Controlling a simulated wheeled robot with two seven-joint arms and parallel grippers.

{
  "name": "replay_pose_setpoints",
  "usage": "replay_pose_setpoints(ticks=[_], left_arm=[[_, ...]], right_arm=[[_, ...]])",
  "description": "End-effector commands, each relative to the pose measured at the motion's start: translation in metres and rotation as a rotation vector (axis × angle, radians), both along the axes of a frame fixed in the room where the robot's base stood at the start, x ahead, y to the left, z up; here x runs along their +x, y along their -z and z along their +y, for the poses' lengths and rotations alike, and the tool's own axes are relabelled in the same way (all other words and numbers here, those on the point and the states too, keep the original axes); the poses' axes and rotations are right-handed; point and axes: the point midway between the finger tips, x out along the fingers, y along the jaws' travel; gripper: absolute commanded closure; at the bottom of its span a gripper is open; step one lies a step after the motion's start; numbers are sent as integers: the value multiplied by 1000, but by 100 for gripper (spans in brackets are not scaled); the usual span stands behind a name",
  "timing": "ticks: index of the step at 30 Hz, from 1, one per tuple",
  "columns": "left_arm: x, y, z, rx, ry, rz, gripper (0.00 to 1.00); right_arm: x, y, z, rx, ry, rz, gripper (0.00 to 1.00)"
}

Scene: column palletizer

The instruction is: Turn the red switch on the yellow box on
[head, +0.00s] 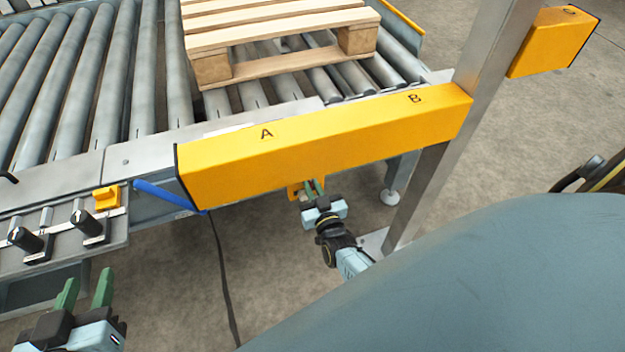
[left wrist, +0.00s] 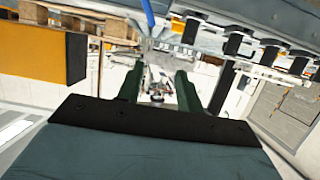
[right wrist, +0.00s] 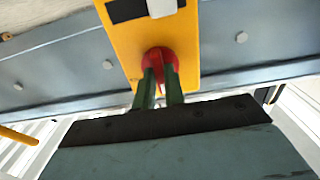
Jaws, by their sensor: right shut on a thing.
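The red switch (right wrist: 158,60) is a round red knob on the yellow box (right wrist: 123,42), which is fixed to a grey beam in the right wrist view. My right gripper (right wrist: 160,82) is shut on the red switch, one green finger on each side of its grip. In the head view my right gripper (head: 314,188) is below the long yellow beam, and only a small orange edge of the box (head: 293,193) shows there; the switch is hidden. My left gripper (head: 88,284) is open and empty at the lower left; it also shows open in the left wrist view (left wrist: 159,84).
A long yellow beam (head: 330,140) marked A and B crosses above the right gripper, joined to a metal post (head: 455,120). A roller conveyor (head: 75,90) carries a wooden pallet (head: 280,35). Black knobs (head: 85,222) sit near the left gripper. A cable hangs to the floor.

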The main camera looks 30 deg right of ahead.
Motion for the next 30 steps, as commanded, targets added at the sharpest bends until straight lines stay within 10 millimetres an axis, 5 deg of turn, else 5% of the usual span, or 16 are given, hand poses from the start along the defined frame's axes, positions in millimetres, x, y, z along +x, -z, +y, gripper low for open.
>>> replay_pose_setpoints(ticks=[2,3,7,19,30], left_arm=[[0,0,0,0,0,1,64],[0,0,0,0,0,1,64],[0,0,0,0,0,0,64],[-1,2,1,6,-3,21,64],[-37,50,23,98,-32,368,64]], right_arm=[[0,0,0,-3,-1,1,100],[0,0,0,-3,-1,1,84],[0,0,0,-2,-1,0,67],[-4,0,1,-1,-1,2,67],[-45,-1,11,1,-1,3,67]])
